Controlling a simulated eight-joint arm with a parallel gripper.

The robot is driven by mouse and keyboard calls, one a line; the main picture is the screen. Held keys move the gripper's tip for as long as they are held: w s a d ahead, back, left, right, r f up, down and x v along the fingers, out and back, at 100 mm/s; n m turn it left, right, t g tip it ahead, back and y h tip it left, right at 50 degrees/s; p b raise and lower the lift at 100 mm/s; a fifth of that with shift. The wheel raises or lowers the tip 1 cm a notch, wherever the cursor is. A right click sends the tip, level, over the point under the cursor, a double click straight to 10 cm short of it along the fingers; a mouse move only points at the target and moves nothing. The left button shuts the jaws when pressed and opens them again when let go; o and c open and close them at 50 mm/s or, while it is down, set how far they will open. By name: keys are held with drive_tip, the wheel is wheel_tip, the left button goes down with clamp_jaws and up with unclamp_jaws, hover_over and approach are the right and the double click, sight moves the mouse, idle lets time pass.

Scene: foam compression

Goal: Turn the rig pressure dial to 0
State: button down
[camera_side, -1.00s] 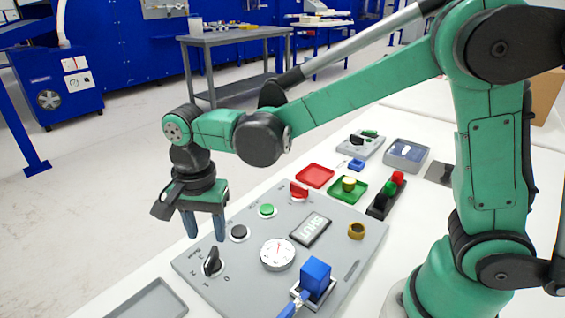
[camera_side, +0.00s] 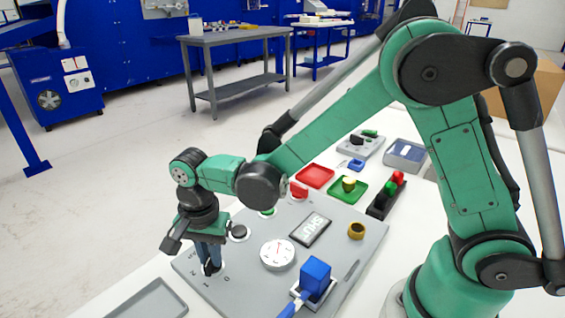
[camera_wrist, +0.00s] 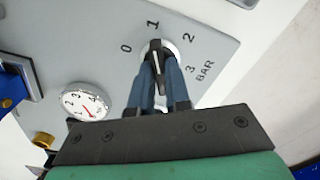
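The pressure dial (camera_wrist: 158,52) is a black bar knob on a pale round base. It sits on the grey rig panel (camera_wrist: 205,38), beside printed marks 0, 1, 2, 3 and BAR. In the wrist view the knob's white-marked end points at about 1. My gripper (camera_wrist: 160,68) has its two blue-grey fingers close together, one on each side of the knob, and looks shut on it. In the side view my gripper (camera_side: 209,266) is low at the panel's near left corner, and its fingers partly hide the dial (camera_side: 213,268).
A round white gauge (camera_side: 277,254) with a red needle and a dark display (camera_side: 310,230) are on the panel. A blue block (camera_side: 315,276) stands at its front. A black button (camera_side: 239,233) is close behind my gripper. A grey tray (camera_side: 150,300) lies at front left.

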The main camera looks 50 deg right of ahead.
idle(0.4)
drive_tip(key=n, duration=1.1)
drive_tip(key=shift+n, duration=0.4)
idle(0.4)
drive_tip(key=c, duration=0.8)
unclamp_jaws()
drive_tip(key=shift+c, duration=0.2)
drive_tip(key=shift+r, duration=2.85)
